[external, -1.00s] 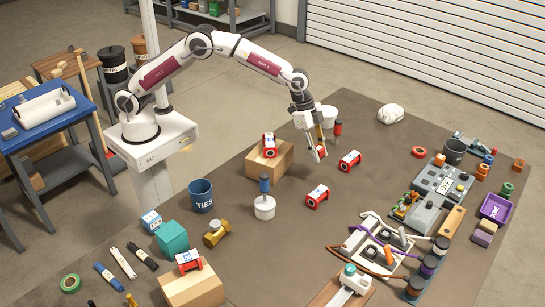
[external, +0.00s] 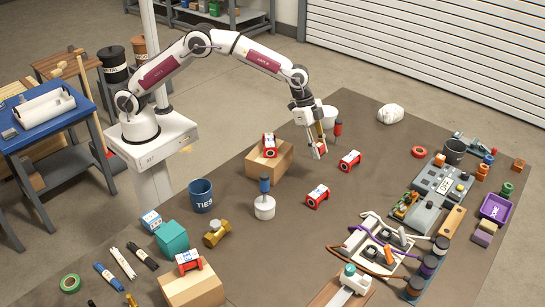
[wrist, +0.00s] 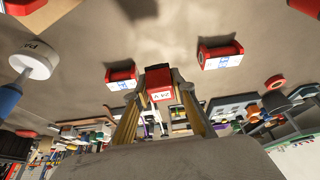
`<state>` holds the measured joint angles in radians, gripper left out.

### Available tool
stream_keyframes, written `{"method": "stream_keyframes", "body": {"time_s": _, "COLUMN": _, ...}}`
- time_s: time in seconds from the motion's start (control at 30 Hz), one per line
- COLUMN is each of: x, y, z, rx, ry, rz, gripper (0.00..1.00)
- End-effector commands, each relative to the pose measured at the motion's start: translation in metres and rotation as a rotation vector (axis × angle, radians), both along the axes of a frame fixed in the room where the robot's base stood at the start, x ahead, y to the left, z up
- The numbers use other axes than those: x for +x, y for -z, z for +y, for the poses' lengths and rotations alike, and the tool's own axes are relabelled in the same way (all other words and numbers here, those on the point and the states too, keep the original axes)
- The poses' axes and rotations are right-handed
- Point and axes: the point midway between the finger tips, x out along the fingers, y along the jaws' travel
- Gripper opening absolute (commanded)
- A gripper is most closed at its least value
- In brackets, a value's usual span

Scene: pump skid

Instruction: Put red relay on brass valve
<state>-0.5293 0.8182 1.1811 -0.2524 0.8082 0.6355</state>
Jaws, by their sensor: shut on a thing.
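My gripper (external: 318,144) is shut on a red relay (wrist: 159,84) with a white label, held between the fingertips in the wrist view. In the external view it hangs near the middle of the table, right of a cardboard box; its exact height is hard to judge. The brass valve (external: 216,233) lies on the table toward the lower left, well away from my gripper, and I cannot make it out in the wrist view. Other red relays lie on the table, one (external: 350,160) right of my gripper and one (external: 317,196) below it in the picture.
Another relay (external: 269,145) sits on the cardboard box (external: 270,165), and one (external: 189,261) on a nearer box (external: 192,288).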

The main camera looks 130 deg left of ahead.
Motion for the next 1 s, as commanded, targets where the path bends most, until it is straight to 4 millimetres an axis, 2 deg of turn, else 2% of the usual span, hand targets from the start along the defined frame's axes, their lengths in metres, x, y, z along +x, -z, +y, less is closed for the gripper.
{"method": "stream_keyframes", "body": {"time_s": 0.17, "x": 0.003, "y": -0.001, "z": -0.007, "rx": 0.001, "ry": 0.010, "rz": -0.001, "gripper": 0.03}}
{"method": "stream_keyframes", "body": {"time_s": 0.27, "x": 0.009, "y": -0.004, "z": -0.017, "rx": 0.002, "ry": 0.027, "rz": -0.002, "gripper": 0.03}}
{"method": "stream_keyframes", "body": {"time_s": 0.47, "x": 0.028, "y": -0.021, "z": -0.056, "rx": 0.003, "ry": 0.086, "rz": -0.003, "gripper": 0.03}}
{"method": "stream_keyframes", "body": {"time_s": 0.73, "x": 0.045, "y": -0.046, "z": -0.141, "rx": 0.003, "ry": 0.208, "rz": -0.002, "gripper": 0.03}}
{"method": "stream_keyframes", "body": {"time_s": 1.0, "x": 0.045, "y": -0.067, "z": -0.232, "rx": 0.003, "ry": 0.324, "rz": -0.002, "gripper": 0.03}}
